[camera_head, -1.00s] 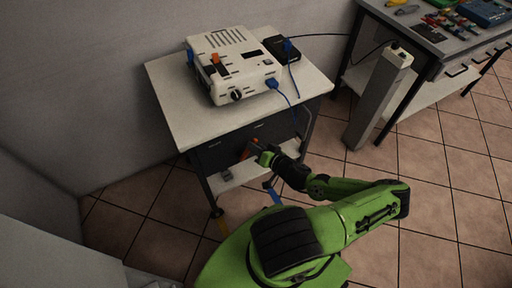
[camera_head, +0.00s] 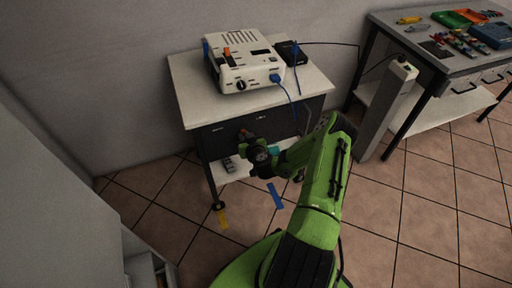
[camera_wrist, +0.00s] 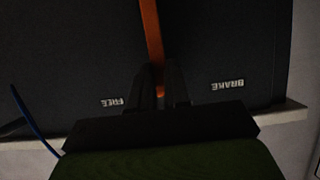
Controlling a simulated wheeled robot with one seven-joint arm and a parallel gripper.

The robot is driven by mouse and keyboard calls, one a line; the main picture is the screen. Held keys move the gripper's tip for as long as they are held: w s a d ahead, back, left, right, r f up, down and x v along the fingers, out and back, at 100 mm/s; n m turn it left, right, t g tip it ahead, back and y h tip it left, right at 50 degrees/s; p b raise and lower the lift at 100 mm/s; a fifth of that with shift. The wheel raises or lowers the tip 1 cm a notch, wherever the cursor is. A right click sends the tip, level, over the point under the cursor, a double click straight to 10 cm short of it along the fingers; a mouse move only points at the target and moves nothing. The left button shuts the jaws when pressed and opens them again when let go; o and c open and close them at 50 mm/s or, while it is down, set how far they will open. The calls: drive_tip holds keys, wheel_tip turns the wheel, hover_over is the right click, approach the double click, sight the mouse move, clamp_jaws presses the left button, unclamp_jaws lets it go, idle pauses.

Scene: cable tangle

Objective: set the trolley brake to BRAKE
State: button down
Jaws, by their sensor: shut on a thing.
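The trolley (camera_head: 190,92) has a pale top and a dark front panel (camera_head: 285,125). In the wrist view the orange brake lever (camera_wrist: 151,35) runs down from the top edge to between my fingers. My gripper (camera_wrist: 161,82) is shut on the lever's end. The label FREE (camera_wrist: 112,102) is left of the fingers and BRAKE (camera_wrist: 228,84) is right, both upside down. The lever end lies between the labels. In the head view my gripper (camera_head: 245,136) is at the trolley's front panel and hides most of the lever.
A white device (camera_head: 242,72) and a black box (camera_head: 291,53) stand on the trolley, with a blue cable (camera_head: 290,94) hanging at the front. A grey post (camera_head: 385,112) and a workbench (camera_head: 435,60) stand at right. Yellow tape (camera_head: 222,218) and blue tape (camera_head: 275,196) mark the floor.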

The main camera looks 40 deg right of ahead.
drive_tip(key=a+n+p, duration=0.1)
drive_tip(key=a+n+h, duration=0.1)
drive_tip(key=shift+w+a+r+n+h+p, duration=0.1)
drive_tip(key=shift+w+a+n+h+p, duration=0.2)
drive_tip(key=shift+w+a+p, duration=0.1)
drive_tip(key=a+f+n+h+p, duration=0.1)
drive_tip(key=p, duration=0.3)
drive_tip(key=shift+w+a+n, duration=0.1)
drive_tip(key=shift+w+n, duration=0.05)
drive_tip(key=shift+n, duration=0.15)
drive_tip(key=shift+a+f+n+g+h+p, duration=0.3)
drive_tip(key=shift+f+n+h+p, duration=0.1)
drive_tip(key=shift+p, duration=0.35)
drive_tip(key=shift+f, duration=0.1)
drive_tip(key=c, duration=1.1)
unclamp_jaws()
drive_tip(key=shift+w, duration=0.1)
